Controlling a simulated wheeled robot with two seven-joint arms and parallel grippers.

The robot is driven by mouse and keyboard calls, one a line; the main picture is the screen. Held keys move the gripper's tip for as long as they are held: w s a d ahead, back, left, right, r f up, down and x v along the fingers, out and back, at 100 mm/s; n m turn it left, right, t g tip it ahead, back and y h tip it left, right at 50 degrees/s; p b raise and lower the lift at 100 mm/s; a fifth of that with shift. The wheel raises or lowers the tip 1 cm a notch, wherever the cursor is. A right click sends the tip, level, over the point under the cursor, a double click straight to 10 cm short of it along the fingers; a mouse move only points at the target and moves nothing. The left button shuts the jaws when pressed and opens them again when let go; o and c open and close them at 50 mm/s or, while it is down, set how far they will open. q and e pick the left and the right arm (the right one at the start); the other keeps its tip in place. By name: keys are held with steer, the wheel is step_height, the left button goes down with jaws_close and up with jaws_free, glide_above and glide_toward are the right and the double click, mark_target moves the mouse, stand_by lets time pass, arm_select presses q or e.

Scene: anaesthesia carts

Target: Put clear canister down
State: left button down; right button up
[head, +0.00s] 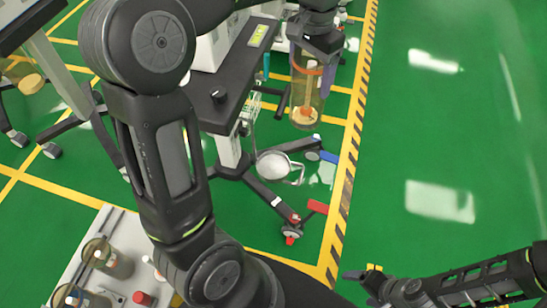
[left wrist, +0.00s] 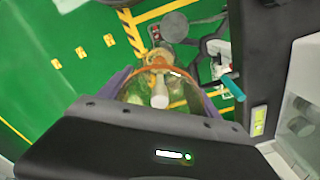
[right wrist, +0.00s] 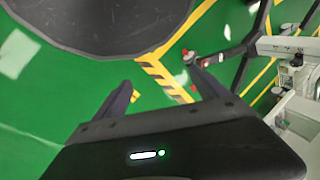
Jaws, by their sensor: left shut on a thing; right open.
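The clear canister (head: 307,88) hangs upright below my left gripper (head: 316,42) at the top of the head view. It is a see-through cylinder with an orange ring near the top and an orange piece at its base. In the left wrist view the canister (left wrist: 158,82) sits between the two fingers of my left gripper (left wrist: 165,88), which is shut on it. It is beside the cart, above the green floor. My right gripper (head: 362,275) is low at the right in the head view. It also shows in the right wrist view (right wrist: 165,90), open and empty.
A dark-topped cart (head: 235,75) on a wheeled base stands left of the canister. A metal bowl-like part (head: 273,165) hangs low on it. A white tray (head: 77,262) with jars is at bottom left. Green floor right of the striped line (head: 352,130) is clear.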

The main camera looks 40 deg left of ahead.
steer(key=shift+o, duration=0.9)
step_height(320, 180, up, 7)
steer(key=p, duration=0.4)
steer(key=shift+f+p, duration=0.15)
steer(key=shift+p, duration=0.15)
arm_select(q)
steer(key=s+a+r+m, duration=0.2)
steer(key=s+a+r, duration=0.3)
steer(key=r, duration=0.4)
steer(key=shift+s+m, duration=0.3)
steer(key=shift+s, duration=0.55)
steer(key=shift+a+f, duration=0.1)
arm_select(e)
steer(key=shift+f, duration=0.1)
arm_select(q)
step_height(320, 180, down, 24)
steer(key=b, duration=0.1)
steer(key=shift+b, duration=0.35)
arm_select(e)
steer(key=shift+f, duration=0.8)
arm_select(q)
steer(key=shift+f, duration=1.9)
arm_select(e)
steer(key=shift+f, duration=0.1)
